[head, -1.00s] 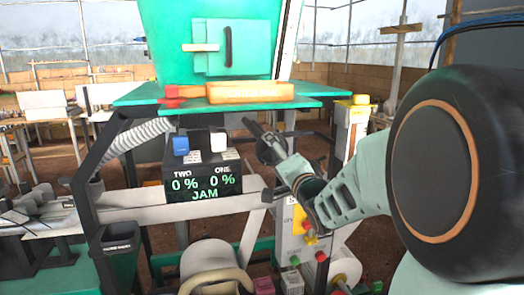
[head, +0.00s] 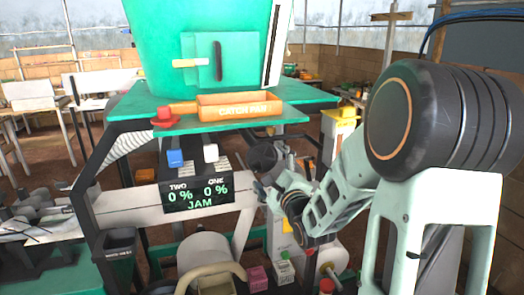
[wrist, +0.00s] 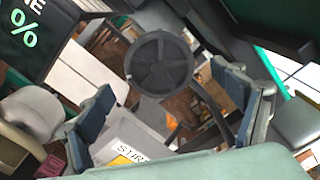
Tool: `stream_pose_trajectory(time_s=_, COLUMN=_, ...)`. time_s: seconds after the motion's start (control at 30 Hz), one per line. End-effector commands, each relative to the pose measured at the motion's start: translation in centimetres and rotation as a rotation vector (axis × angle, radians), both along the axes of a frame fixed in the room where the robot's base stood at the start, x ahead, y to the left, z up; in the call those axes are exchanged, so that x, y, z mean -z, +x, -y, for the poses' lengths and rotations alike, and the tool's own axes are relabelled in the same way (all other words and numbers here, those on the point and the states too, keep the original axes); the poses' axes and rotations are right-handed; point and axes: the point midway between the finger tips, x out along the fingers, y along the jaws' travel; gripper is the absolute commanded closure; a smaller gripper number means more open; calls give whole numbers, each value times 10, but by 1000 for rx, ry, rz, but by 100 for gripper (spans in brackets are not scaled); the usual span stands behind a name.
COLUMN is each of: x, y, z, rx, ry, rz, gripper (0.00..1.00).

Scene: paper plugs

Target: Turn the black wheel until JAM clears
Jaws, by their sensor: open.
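The black wheel (wrist: 160,63) is a round, spoked disc in the wrist view, lying beyond and between my two spread fingers. In the head view a dark round part (head: 263,157), seemingly the same wheel, shows just above my gripper (head: 264,190). My gripper is open and empty in the wrist view (wrist: 162,78), with clear gaps between its fingers and the wheel. The black display (head: 197,195) reads TWO 0 %, ONE 0 % and JAM in green. Part of it shows at the wrist view's upper left.
The green machine carries an orange catch pan (head: 240,106) and a red knob (head: 165,116) on its shelf. Blue (head: 175,158) and white (head: 210,153) blocks stand above the display. A pale frame beam (head: 125,210) runs beside the display. A dark bin (head: 120,245) hangs at left.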

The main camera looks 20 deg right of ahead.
Motion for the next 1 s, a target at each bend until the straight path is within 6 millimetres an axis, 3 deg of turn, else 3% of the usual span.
stream_pose_trajectory(time_s=0.4, x=1, y=1, z=-1, rx=-1, ry=22, rz=0, gripper=13)
stream_pose_trajectory(time_s=1.0, x=1, y=31, z=-2, rx=-2, ry=21, rz=0, gripper=13)
